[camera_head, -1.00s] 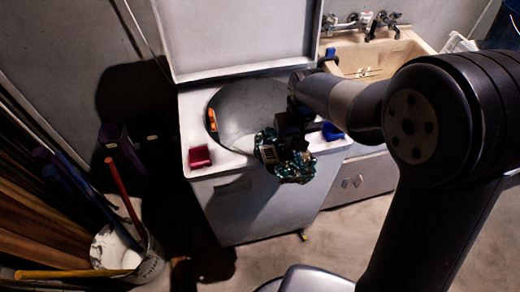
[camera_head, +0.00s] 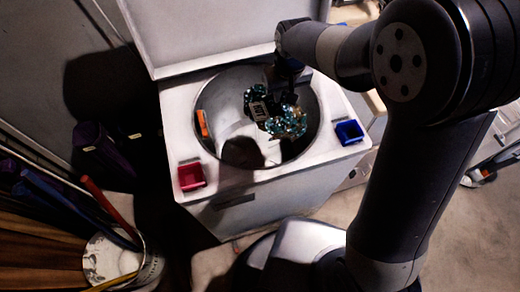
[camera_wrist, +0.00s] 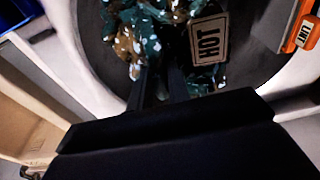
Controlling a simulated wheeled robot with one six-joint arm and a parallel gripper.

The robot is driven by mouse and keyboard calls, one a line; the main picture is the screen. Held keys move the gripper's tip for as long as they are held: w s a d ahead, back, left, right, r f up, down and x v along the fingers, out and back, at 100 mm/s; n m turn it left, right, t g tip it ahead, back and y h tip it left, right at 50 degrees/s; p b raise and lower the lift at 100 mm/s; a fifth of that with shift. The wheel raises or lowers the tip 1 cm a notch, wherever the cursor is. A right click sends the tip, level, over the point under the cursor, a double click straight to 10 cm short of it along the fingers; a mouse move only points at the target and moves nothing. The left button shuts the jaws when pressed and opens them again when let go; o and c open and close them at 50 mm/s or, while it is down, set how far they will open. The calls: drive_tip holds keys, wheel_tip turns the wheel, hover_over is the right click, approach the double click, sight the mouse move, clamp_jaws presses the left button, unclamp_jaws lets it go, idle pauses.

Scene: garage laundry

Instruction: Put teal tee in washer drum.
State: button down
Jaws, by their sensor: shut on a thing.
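The teal tee (camera_head: 287,122) is a crumpled teal cloth with white and brown patches and a tag on it. My gripper (camera_head: 284,92) is shut on it and holds it over the round opening of the washer drum (camera_head: 228,100). In the wrist view the tee (camera_wrist: 150,45) hangs bunched beyond the fingers, with a label reading "HOT" beside it. The dark drum opening lies behind it. The fingertips are partly hidden by the cloth. How far the tee is above or inside the rim I cannot tell.
The washer lid (camera_head: 205,35) stands open behind. A red tray (camera_head: 191,176) and a blue tray (camera_head: 349,132) sit on the washer top. An orange piece (camera_head: 202,123) is at the drum's left wall. A bucket (camera_head: 112,258) with poles stands at lower left.

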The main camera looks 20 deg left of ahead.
wheel_tip(320, 180, down, 28)
drive_tip(key=b, duration=1.9)
drive_tip(key=shift+w+a+f, duration=0.25)
drive_tip(key=shift+w, duration=0.15)
drive_tip(key=shift+f+b, duration=0.7)
drive_tip(key=c, duration=1.3)
unclamp_jaws()
drive_tip(key=shift+c, duration=0.2)
drive_tip(key=shift+r, duration=0.1)
